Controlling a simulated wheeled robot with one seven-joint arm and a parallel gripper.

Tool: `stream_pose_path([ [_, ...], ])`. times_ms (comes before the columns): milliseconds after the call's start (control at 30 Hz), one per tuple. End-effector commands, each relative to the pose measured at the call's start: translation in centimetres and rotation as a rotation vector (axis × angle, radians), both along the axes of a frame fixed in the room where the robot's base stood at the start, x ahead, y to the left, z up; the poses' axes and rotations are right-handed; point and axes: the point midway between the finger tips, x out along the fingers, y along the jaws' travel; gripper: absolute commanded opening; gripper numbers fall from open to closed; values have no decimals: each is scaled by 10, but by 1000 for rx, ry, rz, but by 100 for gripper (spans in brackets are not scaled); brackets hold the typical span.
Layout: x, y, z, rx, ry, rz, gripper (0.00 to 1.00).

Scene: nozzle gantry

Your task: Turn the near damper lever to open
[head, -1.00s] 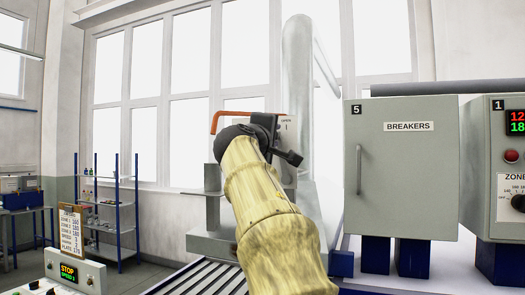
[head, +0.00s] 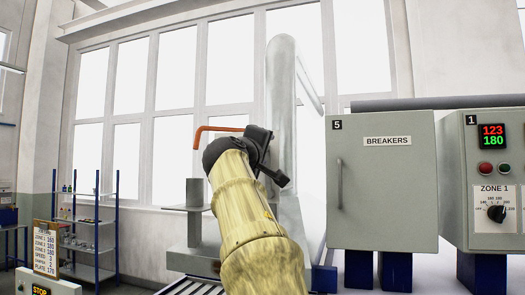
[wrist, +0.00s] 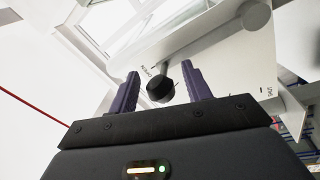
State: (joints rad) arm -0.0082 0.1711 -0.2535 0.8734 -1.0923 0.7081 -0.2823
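The damper's pale plate (wrist: 235,55) fills the upper right of the wrist view, with an OPEN mark near the fingers and a SHUT mark at its right. A dark round knob (wrist: 160,90) on a short grey bar (wrist: 178,68) shows close to the OPEN mark. My gripper (wrist: 160,72) is open, its two purple fingers on either side of the knob with gaps showing. I cannot tell how deep the knob lies between them. In the head view my gripper (head: 257,146) is seen from behind and hides the plate and knob.
An orange bent bar (head: 215,130) shows beside my gripper. A grey duct (head: 283,90) rises behind it. The BREAKERS cabinet (head: 382,200) stands to the right, beside the ZONE 1 panel (head: 490,165). A blue-framed shelf (head: 90,225) stands at the far left.

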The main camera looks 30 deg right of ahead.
Motion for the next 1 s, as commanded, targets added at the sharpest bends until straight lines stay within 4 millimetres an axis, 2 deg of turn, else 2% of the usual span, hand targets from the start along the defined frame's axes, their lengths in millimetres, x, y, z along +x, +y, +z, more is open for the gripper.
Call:
stream_pose_path([
  [267, -1, 2, 1, -3, -1, 3, 49],
  [433, -10, 14, -4, -4, -2, 5, 49],
  [1000, -82, 96, -22, -2, -3, 7, 49],
])
